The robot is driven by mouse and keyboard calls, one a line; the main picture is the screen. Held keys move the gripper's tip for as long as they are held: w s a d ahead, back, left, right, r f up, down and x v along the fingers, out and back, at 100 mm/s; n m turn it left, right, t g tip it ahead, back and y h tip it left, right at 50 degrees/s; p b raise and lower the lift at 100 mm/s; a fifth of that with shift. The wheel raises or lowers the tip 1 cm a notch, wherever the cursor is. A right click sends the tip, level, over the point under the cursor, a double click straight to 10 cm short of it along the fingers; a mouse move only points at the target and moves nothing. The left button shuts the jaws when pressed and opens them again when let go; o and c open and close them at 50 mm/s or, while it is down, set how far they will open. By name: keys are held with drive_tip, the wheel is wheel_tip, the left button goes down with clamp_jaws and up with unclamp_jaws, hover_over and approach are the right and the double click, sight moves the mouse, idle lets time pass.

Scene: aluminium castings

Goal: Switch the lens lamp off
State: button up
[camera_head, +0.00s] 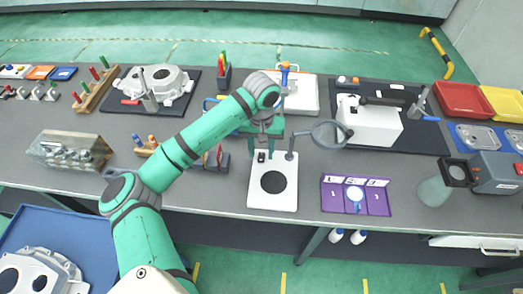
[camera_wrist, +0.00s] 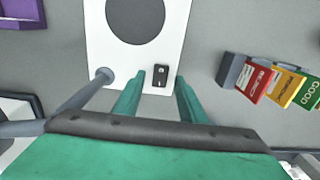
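The lens lamp has a white base plate (camera_head: 288,170) with a black disc. A grey post at its back edge carries a round lens ring (camera_head: 330,134) out to the right. A small black switch (camera_head: 262,157) sits at the back left of the base; it also shows in the wrist view (camera_wrist: 161,76). My gripper (camera_head: 261,152) points down above the base's back edge. Its fingers are apart and empty, and the switch appears between the fingertips (camera_wrist: 159,78) in the wrist view. I cannot tell whether they touch anything, nor which way the switch is set.
The lamp's post (camera_wrist: 104,77) stands close beside one finger. Red, yellow and green labelled blocks (camera_wrist: 285,85) stand beyond the other finger. A purple numbered tray (camera_head: 328,198) lies right of the lamp. A white machine (camera_head: 370,125) stands behind the lens.

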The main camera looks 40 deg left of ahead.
drive_tip(key=shift+f, duration=0.15)
clamp_jaws()
drive_tip(key=shift+s+d+t+y, duration=0.15)
drive_tip(key=shift+t+y, duration=0.15)
drive_tip(key=shift+t, duration=0.2)
drive_tip(key=shift+s+d+t+y, duration=0.15)
drive_tip(key=shift+t+y, duration=0.15)
drive_tip(key=shift+t, duration=0.2)
drive_tip(key=shift+a, duration=0.1)
unclamp_jaws()
drive_tip(key=v, duration=1.1)
